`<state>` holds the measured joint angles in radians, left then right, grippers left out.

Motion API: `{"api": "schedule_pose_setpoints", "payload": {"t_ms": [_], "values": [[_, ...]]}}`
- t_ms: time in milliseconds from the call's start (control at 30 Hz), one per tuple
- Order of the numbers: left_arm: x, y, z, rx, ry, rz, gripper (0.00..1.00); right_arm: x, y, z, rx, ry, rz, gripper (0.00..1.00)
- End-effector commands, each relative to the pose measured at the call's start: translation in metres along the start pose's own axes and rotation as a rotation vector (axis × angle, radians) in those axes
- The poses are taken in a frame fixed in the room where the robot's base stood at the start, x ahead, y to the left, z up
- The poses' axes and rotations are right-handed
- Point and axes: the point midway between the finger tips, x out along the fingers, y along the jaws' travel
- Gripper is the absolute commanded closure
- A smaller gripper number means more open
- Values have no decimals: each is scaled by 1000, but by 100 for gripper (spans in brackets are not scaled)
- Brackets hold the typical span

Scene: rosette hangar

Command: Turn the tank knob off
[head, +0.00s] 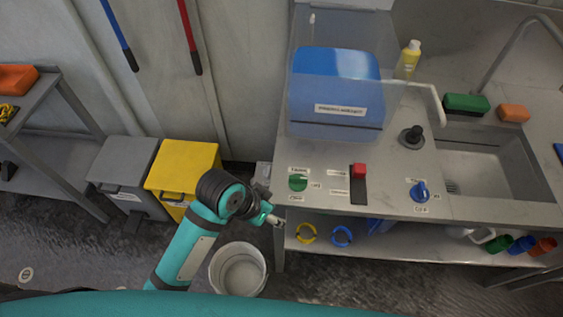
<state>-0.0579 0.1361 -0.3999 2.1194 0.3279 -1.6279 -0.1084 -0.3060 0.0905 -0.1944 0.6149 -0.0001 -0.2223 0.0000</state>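Two knobs sit on the front of the grey sink counter (325,206). A blue knob (420,192) is at the right, with small labels above, beside and below it. A green knob (298,182) is at the left, also with small labels. The labels are too small to read surely, so I cannot tell which is the tank knob. My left gripper (276,219) is at the counter's front left corner, below the green knob in the picture and apart from both knobs. Its fingers are too small to tell open from shut. My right gripper is out of view.
A red-topped lever (359,172) stands between the knobs. Behind are a blue box (337,85) under a clear cover, a black knob (411,137) and a sink (488,165). A white bucket (238,270) and a yellow bin (183,165) stand on the floor at the left.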

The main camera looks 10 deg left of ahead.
Motion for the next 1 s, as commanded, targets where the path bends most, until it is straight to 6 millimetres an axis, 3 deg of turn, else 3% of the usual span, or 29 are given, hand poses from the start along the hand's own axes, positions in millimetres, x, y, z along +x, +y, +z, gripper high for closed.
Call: {"api": "schedule_pose_setpoints", "payload": {"t_ms": [200,367,533,800,1000], "values": [[-4,16,-43,154,-6,62,63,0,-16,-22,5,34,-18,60],[-14,28,-78,311,-32,102,63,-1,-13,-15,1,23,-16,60],[-36,37,-121,551,-116,125,63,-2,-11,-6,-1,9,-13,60],[-91,20,-169,864,-349,77,63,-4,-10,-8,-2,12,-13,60],[-116,8,-181,931,-443,51,63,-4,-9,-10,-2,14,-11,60]]}}
